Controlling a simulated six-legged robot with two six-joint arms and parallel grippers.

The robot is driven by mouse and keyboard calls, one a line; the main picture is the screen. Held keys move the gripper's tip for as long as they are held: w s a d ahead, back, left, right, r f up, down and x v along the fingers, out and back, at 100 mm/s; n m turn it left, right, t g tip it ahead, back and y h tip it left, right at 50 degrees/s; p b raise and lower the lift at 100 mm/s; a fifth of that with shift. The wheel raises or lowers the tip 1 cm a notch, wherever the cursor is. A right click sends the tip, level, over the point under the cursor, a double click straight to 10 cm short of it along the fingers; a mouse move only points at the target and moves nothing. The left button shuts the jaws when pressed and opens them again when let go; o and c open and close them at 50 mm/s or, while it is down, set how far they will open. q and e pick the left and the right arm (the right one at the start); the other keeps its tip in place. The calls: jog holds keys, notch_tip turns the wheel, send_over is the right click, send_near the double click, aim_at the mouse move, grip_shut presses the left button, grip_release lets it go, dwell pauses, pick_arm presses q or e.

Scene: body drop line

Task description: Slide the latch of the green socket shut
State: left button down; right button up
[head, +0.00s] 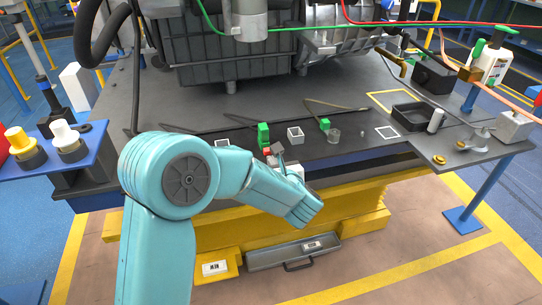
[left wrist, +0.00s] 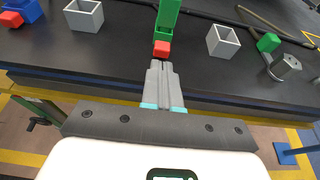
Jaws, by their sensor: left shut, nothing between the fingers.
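The green socket (head: 263,134) stands upright on the dark tabletop near its front edge. In the left wrist view the green socket (left wrist: 167,18) is at the top centre, with a small red piece (left wrist: 161,48) at its near end that looks like its latch. My left gripper (left wrist: 158,64) is shut and empty, its fingertips just short of the red piece or touching it; I cannot tell which. In the head view my left gripper (head: 277,150) is just in front of the socket, and my wrist hides part of the table edge. My right gripper is not in view.
Open grey square boxes stand to the left (left wrist: 84,14) and right (left wrist: 223,41) of the socket. A green block (left wrist: 268,42) and a small grey cup (left wrist: 285,66) are farther right. A black tray (head: 410,117) sits at the right. A large dark machine body (head: 225,60) hangs above the back.

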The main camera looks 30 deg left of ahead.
aim_at(266, 149)
pick_arm(q)
jog(key=shift+w+a, duration=0.85)
jog(key=shift+a, duration=0.2)
jog(key=shift+b+x, duration=0.8)
jog(key=shift+b, duration=0.1)
jog(key=shift+w+a+r, duration=0.15)
jog(key=shift+a+r, duration=0.05)
jog(key=shift+a, duration=0.05)
jog(key=shift+r, duration=0.4)
jog(key=shift+a, duration=0.1)
